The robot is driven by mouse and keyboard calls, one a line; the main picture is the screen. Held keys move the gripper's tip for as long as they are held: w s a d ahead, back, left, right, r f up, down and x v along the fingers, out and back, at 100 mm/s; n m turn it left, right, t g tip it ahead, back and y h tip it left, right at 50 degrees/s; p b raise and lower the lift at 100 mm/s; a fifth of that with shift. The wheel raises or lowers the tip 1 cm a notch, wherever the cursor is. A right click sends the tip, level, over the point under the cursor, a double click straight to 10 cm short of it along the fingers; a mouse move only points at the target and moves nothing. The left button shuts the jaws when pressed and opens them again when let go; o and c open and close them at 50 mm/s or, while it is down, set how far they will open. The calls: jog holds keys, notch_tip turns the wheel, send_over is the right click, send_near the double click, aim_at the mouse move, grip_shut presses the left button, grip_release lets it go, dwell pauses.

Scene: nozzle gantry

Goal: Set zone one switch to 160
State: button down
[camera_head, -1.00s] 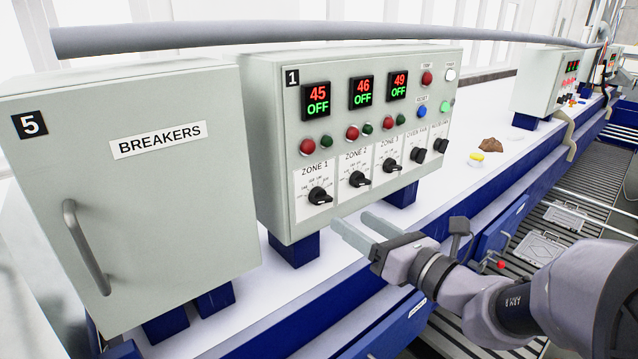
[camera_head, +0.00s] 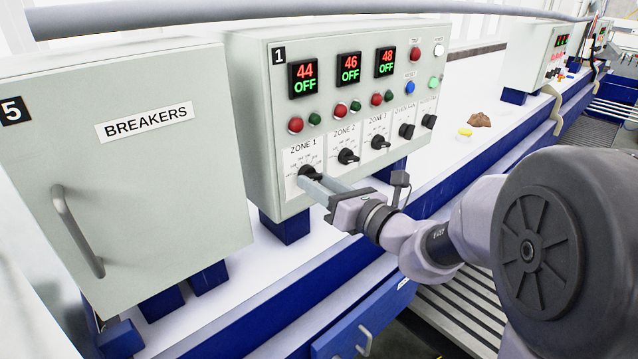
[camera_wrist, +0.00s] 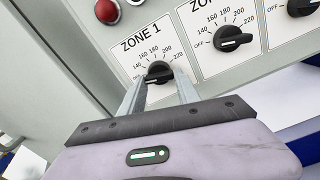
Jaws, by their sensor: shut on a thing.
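The zone one switch is a black rotary knob (camera_head: 309,173) at the lower left of control panel 1 (camera_head: 256,150). In the wrist view the knob (camera_wrist: 158,71) sits on a dial marked OFF and 140 to 220. Its pointer seems to lie toward OFF, partly hidden. The zone one display (camera_head: 304,77) reads 44 and OFF. My gripper (camera_head: 311,184) is at the knob from the front, and in the wrist view its two fingers (camera_wrist: 159,82) stand either side of the knob, shut on it.
The zone 2 knob (camera_head: 348,156) and zone 3 knob (camera_head: 380,142) are close on the right. The breakers cabinet (camera_head: 130,210) with its handle stands on the left. A yellow-topped item (camera_head: 464,132) and a brown lump (camera_head: 480,120) lie on the white bench to the right.

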jog(key=shift+m+p, duration=0.3)
jog(key=shift+p, duration=0.15)
jog(key=m+p, duration=0.4)
jog(key=p, duration=0.1)
jog(key=shift+r+m, duration=0.25)
jog(key=shift+m, duration=0.15)
jog(key=m+p, duration=0.3)
jog(key=shift+s+a, duration=0.1)
jog(key=shift+m+p, duration=1.6)
jog(key=shift+f, duration=0.1)
jog(key=c, duration=0.9)
grip_release()
jog(key=shift+o, duration=0.2)
